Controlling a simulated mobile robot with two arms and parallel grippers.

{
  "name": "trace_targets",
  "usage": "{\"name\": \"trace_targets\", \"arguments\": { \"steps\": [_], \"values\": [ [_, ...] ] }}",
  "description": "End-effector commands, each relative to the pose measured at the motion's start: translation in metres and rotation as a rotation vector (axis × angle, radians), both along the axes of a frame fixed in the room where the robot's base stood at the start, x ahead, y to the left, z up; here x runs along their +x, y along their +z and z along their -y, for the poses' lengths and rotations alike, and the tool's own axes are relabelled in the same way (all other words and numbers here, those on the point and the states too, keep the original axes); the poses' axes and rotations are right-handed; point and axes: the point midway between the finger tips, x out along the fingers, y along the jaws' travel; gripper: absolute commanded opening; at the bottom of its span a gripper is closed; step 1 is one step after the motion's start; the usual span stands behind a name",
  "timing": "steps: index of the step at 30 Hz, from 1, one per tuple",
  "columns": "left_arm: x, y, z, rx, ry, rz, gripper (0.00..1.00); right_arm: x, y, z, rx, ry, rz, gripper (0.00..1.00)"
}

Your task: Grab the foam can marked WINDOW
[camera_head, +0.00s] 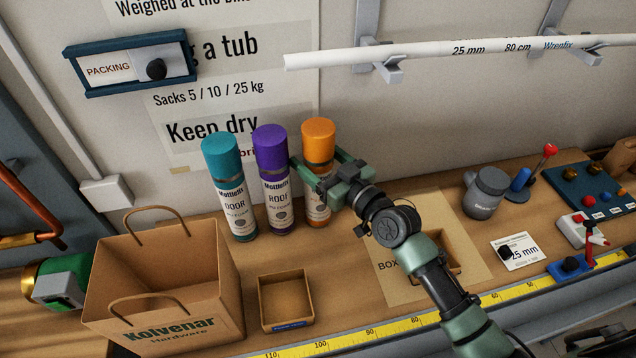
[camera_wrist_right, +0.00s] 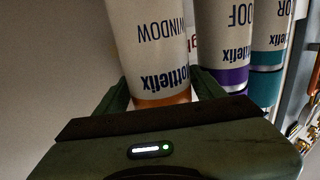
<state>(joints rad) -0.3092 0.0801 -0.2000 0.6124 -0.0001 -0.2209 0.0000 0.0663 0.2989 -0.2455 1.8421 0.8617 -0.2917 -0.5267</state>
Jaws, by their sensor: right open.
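Three foam cans stand in a row on the bench. The can with the orange cap (camera_head: 318,137) is at the right of the row, and the right wrist view shows WINDOW printed upside down on it (camera_wrist_right: 148,40). The purple ROOF can (camera_head: 271,160) is in the middle and the teal DOOR can (camera_head: 225,170) is at the left. My right gripper (camera_head: 318,178) is open, with its fingers on either side of the WINDOW can. I cannot tell whether the fingers touch it. My left gripper is not in view.
The ROOF can stands close to the left finger. A paper bag (camera_head: 165,285) stands at the front left, and a small open box (camera_head: 286,300) lies in front of the cans. A white pipe (camera_head: 450,50) hangs on wall brackets above.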

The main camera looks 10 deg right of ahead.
Motion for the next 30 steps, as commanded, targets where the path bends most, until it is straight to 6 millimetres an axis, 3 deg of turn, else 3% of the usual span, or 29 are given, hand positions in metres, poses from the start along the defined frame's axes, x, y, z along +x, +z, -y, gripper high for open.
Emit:
{"name": "trace_targets", "arguments": {
  "steps": [4,12,18,20,30],
  "values": [
    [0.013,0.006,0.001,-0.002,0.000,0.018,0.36,0.015,0.001,-0.007,0.001,-0.001,0.000,0.69],
    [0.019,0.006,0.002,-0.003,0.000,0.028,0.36,0.017,0.000,-0.009,0.000,-0.001,0.000,0.69],
    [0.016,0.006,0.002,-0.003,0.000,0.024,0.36,0.017,0.000,-0.008,0.000,-0.001,-0.001,0.14],
    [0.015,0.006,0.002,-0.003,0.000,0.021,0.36,0.017,0.000,-0.008,0.000,-0.001,-0.001,0.00],
    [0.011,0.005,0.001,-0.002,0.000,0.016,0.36,0.017,0.003,-0.008,0.002,-0.001,0.006,0.00]
  ]
}}
